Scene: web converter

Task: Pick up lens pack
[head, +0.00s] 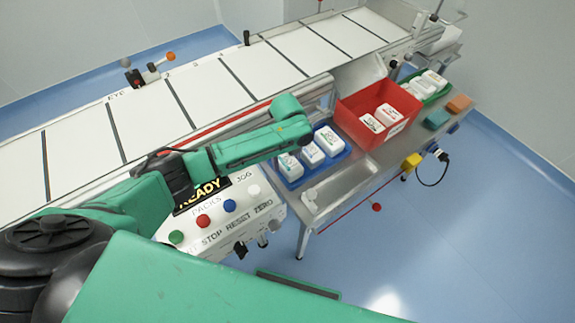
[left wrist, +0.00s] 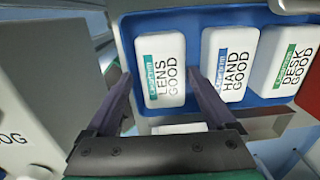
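The lens pack (left wrist: 163,70) is a white rounded block labelled "LENS GOOD" with a teal strip. It lies at the left end of the blue tray (head: 298,182), and it also shows in the head view (head: 289,168). My left gripper (left wrist: 160,78) is open, with one finger on each side of the lens pack in the left wrist view. The right finger shows at the gap between the lens pack and the hand pack (left wrist: 229,65). I cannot tell whether either finger touches the pack. My right gripper is not in view.
The desk pack (left wrist: 289,60) lies right of the hand pack. A red bin (head: 375,107) with white packs stands beside the blue tray, and a green tray (head: 430,97) is beyond. The button panel (head: 225,215) and the long white conveyor (head: 190,95) are close to my left arm.

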